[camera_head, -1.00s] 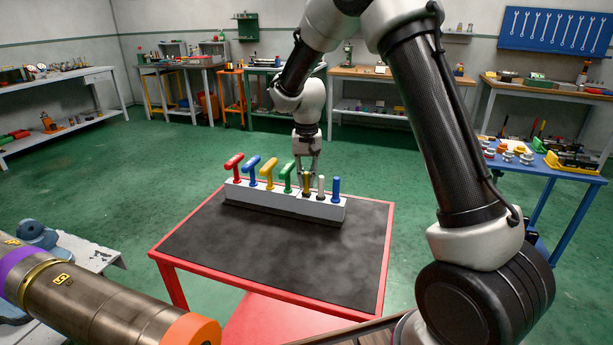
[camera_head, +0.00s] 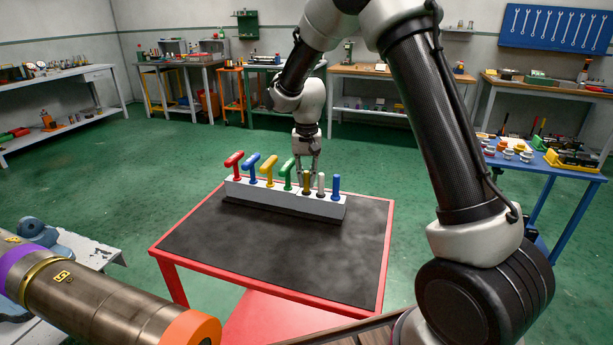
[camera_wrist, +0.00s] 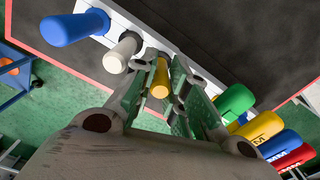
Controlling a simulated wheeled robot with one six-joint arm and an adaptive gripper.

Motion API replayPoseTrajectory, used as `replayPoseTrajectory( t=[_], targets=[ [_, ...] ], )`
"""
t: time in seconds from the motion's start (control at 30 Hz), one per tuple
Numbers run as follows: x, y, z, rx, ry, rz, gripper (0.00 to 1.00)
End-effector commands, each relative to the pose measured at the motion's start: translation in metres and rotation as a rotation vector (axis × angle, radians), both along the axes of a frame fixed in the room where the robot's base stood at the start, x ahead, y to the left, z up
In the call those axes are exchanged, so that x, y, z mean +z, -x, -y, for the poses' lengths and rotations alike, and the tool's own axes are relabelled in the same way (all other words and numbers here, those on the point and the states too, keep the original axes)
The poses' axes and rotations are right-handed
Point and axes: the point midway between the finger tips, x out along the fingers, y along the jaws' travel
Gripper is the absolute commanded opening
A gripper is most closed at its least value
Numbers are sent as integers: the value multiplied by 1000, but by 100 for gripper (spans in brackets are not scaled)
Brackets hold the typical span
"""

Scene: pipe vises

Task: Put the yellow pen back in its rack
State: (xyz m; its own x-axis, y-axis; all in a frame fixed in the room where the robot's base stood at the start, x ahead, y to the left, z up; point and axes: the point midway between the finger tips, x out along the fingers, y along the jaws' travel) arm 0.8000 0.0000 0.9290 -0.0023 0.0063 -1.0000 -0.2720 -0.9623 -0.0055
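The yellow pen (camera_head: 307,182) stands upright in the right part of the white rack (camera_head: 270,200) on the table. It also shows in the wrist view (camera_wrist: 160,79), between the fingers. My gripper (camera_head: 308,172) points down over the pen, with a finger on either side. The fingers look spread, with green inner pads showing in the wrist view. A white pen (camera_head: 321,183) and a blue pen (camera_head: 336,186) stand to the right of the yellow one. The pen's lower end is hidden in the rack.
Red (camera_head: 234,160), blue, yellow and green T-handled tools stand in the rack's left part, the green one (camera_head: 287,171) close to my gripper. The red-edged table (camera_head: 300,250) is clear in front. A large pipe (camera_head: 105,305) lies at lower left.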

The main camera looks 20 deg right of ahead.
Motion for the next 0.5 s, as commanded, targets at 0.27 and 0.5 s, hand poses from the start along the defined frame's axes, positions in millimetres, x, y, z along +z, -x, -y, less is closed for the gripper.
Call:
replayPoseTrajectory(
  t=[0.27, 0.5],
  targets=[
    [0, 0, 0, 0, 0, -1, 38],
    [8, -1, 0, 0, -1, 1, 38]
  ],
)
